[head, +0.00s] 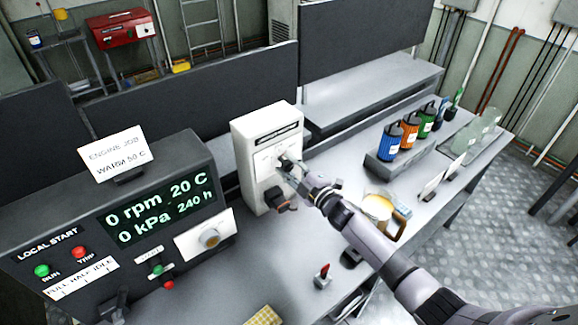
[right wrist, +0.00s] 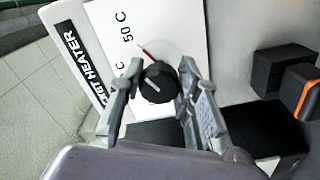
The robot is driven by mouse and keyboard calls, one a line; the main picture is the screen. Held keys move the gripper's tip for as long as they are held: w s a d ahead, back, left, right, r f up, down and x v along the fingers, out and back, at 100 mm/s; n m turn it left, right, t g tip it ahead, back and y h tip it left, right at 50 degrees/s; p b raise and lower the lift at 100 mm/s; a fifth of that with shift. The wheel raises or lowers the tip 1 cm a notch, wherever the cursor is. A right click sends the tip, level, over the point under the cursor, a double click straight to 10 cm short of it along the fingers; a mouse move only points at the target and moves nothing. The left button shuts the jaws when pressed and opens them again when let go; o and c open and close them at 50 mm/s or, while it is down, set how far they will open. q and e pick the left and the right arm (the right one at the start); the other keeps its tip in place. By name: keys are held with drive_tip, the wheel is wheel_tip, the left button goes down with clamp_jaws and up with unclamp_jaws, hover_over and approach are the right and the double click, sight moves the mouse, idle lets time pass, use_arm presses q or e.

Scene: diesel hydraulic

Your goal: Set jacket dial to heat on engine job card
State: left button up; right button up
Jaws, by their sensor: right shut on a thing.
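The engine job card (head: 113,152) stands on top of the console and reads "ENGINE JOB WARM 50 C". The jacket heater box (head: 268,125) is a white upright cabinet with a label plate on its front. My right gripper (head: 287,163) is at that front, shut on the dial. In the right wrist view, the black round jacket dial (right wrist: 156,82) with a white pointer line sits between the fingers of my right gripper (right wrist: 155,88). The heater label plate (right wrist: 172,25) shows "50 C" and a red pointer mark. Part of its lettering is hidden. My left gripper is not in view.
The console (head: 165,205) at left has a lit display of 0 rpm, 20 C, 0 kPa and 240 h. A black block with an orange part (right wrist: 305,90) sits beside the dial. A rack of coloured bottles (head: 390,165) stands at the bench's right.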

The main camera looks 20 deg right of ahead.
drive_tip(key=shift+f, duration=0.1)
drive_tip(key=o, duration=1.2)
drive_tip(key=v, duration=1.2)
